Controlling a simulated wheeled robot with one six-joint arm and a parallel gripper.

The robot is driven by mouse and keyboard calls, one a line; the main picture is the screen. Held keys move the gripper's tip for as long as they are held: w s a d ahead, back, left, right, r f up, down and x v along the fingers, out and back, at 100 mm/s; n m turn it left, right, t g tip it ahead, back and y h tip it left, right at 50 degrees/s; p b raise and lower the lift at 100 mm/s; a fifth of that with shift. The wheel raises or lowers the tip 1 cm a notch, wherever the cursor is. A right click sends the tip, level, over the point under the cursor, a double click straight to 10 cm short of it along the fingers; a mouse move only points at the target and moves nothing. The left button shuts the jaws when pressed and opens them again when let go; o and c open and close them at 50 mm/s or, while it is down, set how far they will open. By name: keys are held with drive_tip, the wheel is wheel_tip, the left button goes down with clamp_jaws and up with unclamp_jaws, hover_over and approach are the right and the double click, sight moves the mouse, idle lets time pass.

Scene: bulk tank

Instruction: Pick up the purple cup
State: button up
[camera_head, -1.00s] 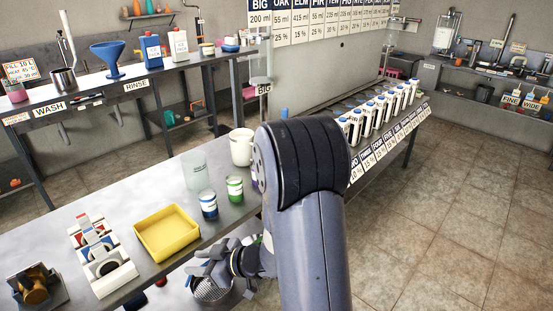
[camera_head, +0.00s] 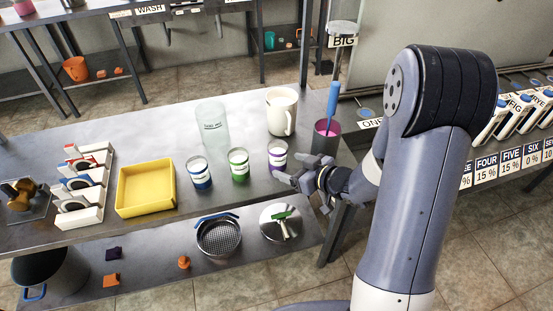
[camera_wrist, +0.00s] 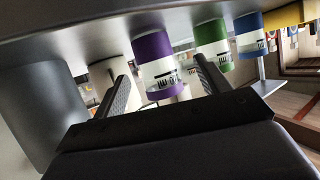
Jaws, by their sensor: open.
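The purple cup (camera_head: 277,157), white with a purple band and a label, stands upright on the metal bench in the head view. It is at the right end of a row with a green cup (camera_head: 238,165) and a blue cup (camera_head: 199,172). My gripper (camera_head: 287,180) is open and empty, close to the purple cup on its near side. In the wrist view the purple cup (camera_wrist: 157,65) appears upside down between and beyond the two open fingers (camera_wrist: 160,88). The green cup (camera_wrist: 213,45) and blue cup (camera_wrist: 250,38) show to its right.
A grey container with purple inside (camera_head: 325,138) and a blue-handled tool stands right of the purple cup. A cream mug (camera_head: 282,112) and a clear beaker (camera_head: 213,128) stand behind. A yellow tray (camera_head: 146,188) is to the left. A lower shelf holds a sieve (camera_head: 219,236).

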sight(284, 161)
drive_tip(key=shift+w+a+f, duration=0.25)
drive_tip(key=shift+w+a, duration=0.05)
drive_tip(key=shift+w, duration=0.35)
drive_tip(key=x, duration=0.5)
drive_tip(key=shift+w+r, duration=0.2)
drive_tip(key=c, duration=1.1)
drive_tip(key=shift+r, duration=0.15)
